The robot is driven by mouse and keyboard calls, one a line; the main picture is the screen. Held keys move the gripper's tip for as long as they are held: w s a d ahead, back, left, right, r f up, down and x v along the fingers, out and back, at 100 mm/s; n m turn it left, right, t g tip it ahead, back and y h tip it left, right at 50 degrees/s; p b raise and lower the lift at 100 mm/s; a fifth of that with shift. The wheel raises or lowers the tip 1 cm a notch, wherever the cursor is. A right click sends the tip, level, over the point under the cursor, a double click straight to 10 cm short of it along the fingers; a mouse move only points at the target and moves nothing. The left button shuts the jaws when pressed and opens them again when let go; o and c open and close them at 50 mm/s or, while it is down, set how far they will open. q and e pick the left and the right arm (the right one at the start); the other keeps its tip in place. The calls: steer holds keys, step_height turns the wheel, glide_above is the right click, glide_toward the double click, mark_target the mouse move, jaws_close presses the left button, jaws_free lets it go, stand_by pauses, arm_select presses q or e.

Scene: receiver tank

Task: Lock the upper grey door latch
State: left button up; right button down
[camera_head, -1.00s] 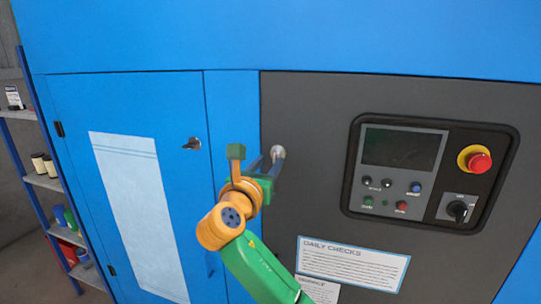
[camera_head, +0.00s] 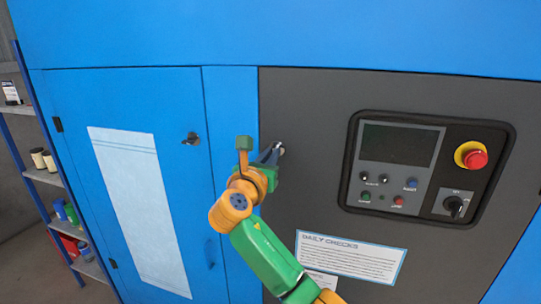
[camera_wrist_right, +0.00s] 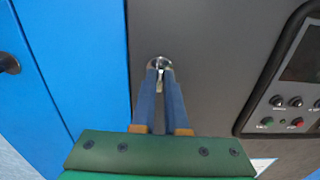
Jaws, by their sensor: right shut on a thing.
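The upper grey door latch (camera_head: 280,150) is a small silver fitting near the top left edge of the dark grey door (camera_head: 310,200). It also shows in the right wrist view (camera_wrist_right: 160,62). My right gripper (camera_head: 272,156) reaches it from the lower left. In the right wrist view, the two blue fingers (camera_wrist_right: 160,76) converge on the latch and are shut on it. The fingertips hide part of the latch, so I cannot tell its exact angle. My left gripper is in neither view.
A control panel (camera_head: 400,160) with a red emergency button (camera_head: 474,159) is on the grey door to the right. The blue door (camera_head: 90,100) on the left has its own dark latch (camera_head: 191,139). A shelf (camera_head: 42,176) stands at far left.

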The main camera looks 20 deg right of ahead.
steer(key=m, duration=0.5)
steer(key=m+b, duration=0.1)
steer(key=m, duration=0.5)
steer(key=m+b, duration=0.1)
steer(key=m, duration=0.5)
steer(key=shift+s+d+f, duration=0.15)
steer(key=shift+f, duration=0.15)
steer(key=shift+m+b, duration=0.3)
steer(key=shift+m, duration=0.1)
steer(key=c, duration=0.9)
jaws_free()
steer(key=shift+c, duration=0.2)
steer(key=b+v, duration=0.3)
steer(key=v, duration=0.4)
